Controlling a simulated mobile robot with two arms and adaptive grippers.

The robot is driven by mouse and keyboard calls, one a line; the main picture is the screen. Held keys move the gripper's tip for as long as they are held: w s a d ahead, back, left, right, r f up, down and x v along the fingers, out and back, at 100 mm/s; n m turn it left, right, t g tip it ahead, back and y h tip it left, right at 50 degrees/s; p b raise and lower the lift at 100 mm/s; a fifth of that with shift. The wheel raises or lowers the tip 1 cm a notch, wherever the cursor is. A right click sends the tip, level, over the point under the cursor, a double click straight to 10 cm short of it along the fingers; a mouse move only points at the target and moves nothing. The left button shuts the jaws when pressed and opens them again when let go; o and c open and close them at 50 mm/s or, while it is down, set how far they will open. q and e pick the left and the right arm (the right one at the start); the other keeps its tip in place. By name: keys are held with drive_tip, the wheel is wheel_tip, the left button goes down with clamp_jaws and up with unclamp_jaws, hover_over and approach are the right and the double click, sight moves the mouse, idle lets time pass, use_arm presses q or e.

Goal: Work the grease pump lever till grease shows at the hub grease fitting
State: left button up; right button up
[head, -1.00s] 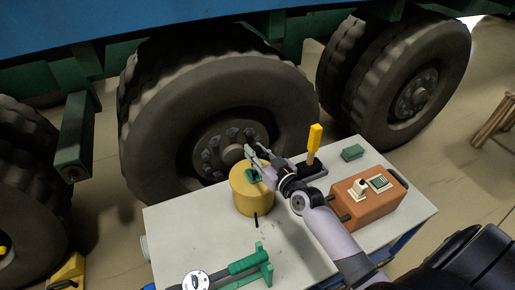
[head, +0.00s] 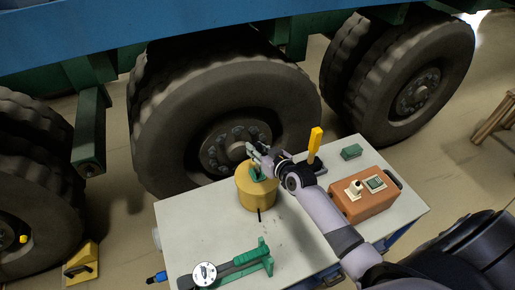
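A yellow drum (head: 259,194) stands on the grey table, with a green part (head: 258,174) on its top. It looks like the grease pump, but I cannot make out which part is its lever. My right gripper (head: 253,152) is over the top of the drum, at the green part. Its fingers are small and partly overlap, so I cannot tell whether they hold anything. Behind it is the truck wheel's hub (head: 228,147) with a ring of nuts. I cannot make out the grease fitting or any grease there. My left gripper is out of view.
A yellow upright handle (head: 315,141) on a dark base stands right of the drum. An orange box (head: 363,203), a small green block (head: 351,152) and a green tool with a round dial (head: 204,273) are on the table (head: 310,250). Large tyres (head: 157,110) stand close behind.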

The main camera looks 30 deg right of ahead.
drive_tip(key=o, duration=0.5)
drive_tip(key=shift+w, duration=0.1)
drive_tip(key=v, duration=1.2)
idle(0.5)
